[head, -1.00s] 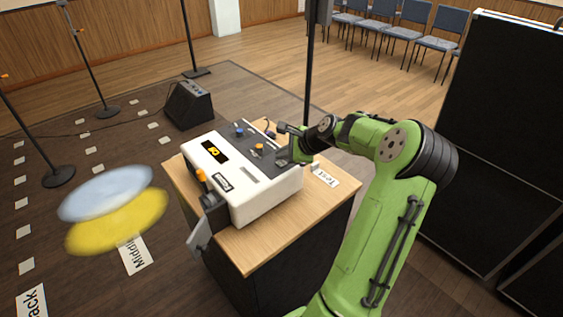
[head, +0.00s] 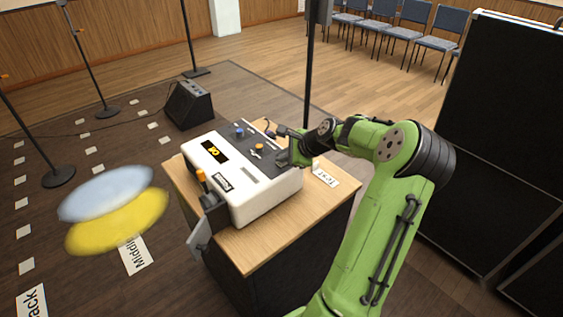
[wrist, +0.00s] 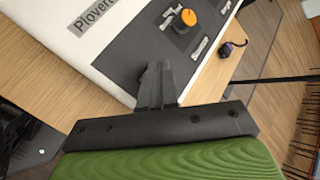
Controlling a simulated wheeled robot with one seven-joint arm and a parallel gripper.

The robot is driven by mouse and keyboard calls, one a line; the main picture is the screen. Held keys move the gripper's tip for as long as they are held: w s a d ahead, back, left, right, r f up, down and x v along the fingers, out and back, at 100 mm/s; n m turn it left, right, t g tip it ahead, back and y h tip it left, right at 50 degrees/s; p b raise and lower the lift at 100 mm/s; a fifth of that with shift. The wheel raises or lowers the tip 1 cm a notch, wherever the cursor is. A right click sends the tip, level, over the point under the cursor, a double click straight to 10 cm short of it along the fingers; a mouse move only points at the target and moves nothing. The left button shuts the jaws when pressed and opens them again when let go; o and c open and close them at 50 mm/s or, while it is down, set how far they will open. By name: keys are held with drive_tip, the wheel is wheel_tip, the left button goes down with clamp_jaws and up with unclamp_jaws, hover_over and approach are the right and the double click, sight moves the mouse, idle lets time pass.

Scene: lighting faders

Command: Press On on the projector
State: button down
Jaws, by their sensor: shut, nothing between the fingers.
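The projector (head: 262,200) is a white box with a dark grey control panel on top, standing on a wooden-topped cabinet. The panel carries a blue knob (head: 239,132) and an orange knob (head: 259,147); the orange knob (wrist: 187,18) also shows in the wrist view with white markings beside it. I cannot read an On label. My gripper (head: 284,130) is at the panel's right edge in the head view. In the wrist view my gripper (wrist: 155,70) is shut and empty, its fingertips over the dark panel, short of the orange knob. I cannot tell whether they touch the panel.
The cabinet top (head: 300,218) has free wood around the projector and a white label (head: 325,175). A small dark purple item (wrist: 228,49) with a cable lies beside the projector. A black stand pole (head: 309,70) rises behind. Black cases (head: 500,130) stand at the right.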

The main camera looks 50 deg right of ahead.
sight(284, 164)
idle(0.3)
drive_tip(key=shift+r+p, duration=0.45)
drive_tip(key=shift+p, duration=0.3)
wheel_tip(284, 164, up, 6)
drive_tip(key=p, duration=0.6)
